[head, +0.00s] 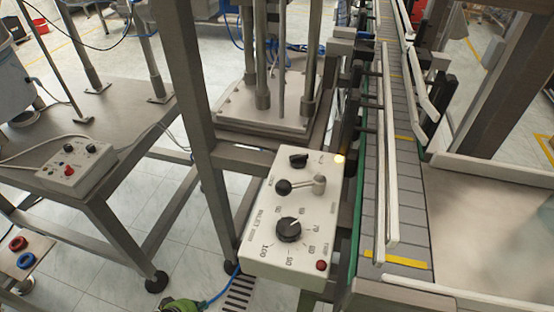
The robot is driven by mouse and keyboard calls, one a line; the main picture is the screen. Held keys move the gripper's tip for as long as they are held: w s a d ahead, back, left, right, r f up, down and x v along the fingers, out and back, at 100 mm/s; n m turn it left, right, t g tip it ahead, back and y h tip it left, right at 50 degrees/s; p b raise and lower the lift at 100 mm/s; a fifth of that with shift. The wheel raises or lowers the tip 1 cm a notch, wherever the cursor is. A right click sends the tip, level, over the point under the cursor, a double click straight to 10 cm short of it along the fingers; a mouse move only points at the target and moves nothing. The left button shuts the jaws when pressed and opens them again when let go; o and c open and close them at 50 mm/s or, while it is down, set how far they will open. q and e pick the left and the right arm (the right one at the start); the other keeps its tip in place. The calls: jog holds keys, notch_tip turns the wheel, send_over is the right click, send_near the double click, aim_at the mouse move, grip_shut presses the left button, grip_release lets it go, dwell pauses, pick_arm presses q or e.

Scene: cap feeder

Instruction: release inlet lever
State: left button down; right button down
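The inlet lever (300,185) is on the sloped white control box (262,252) beside the conveyor. It is a short metal arm with a black ball knob (284,187) at its left end and a pale pivot (319,181) at its right end. It lies nearly level across the panel, and nothing touches it. A small black knob (298,160) sits above it and a large black dial (289,229) with numbers below it. A lit yellow lamp (339,158) and a red button (321,265) are at the right edge. I can make out neither gripper.
The slatted conveyor (403,160) with white guide rails runs just right of the box. A metal frame post (187,95) stands to its left. A steel table (120,125) carries a smaller control box (70,171). A green object (180,305) shows at the bottom edge.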

pick_arm(q)
jog(key=s+f+m+g+y, duration=0.1)
jog(key=s+f, duration=0.3)
jog(key=s, duration=0.5)
jog(key=s+d+f+m+g+y, duration=0.1)
jog(key=s+f+m, duration=0.3)
jog(key=s, duration=0.5)
jog(key=s+d+f+m+g+y, duration=0.1)
jog(key=s+f+m+g, duration=0.2)
jog(key=s+f, duration=0.3)
jog(key=s, duration=0.3)
jog(key=shift+s, duration=0.25)
jog(key=shift+s+a, duration=0.1)
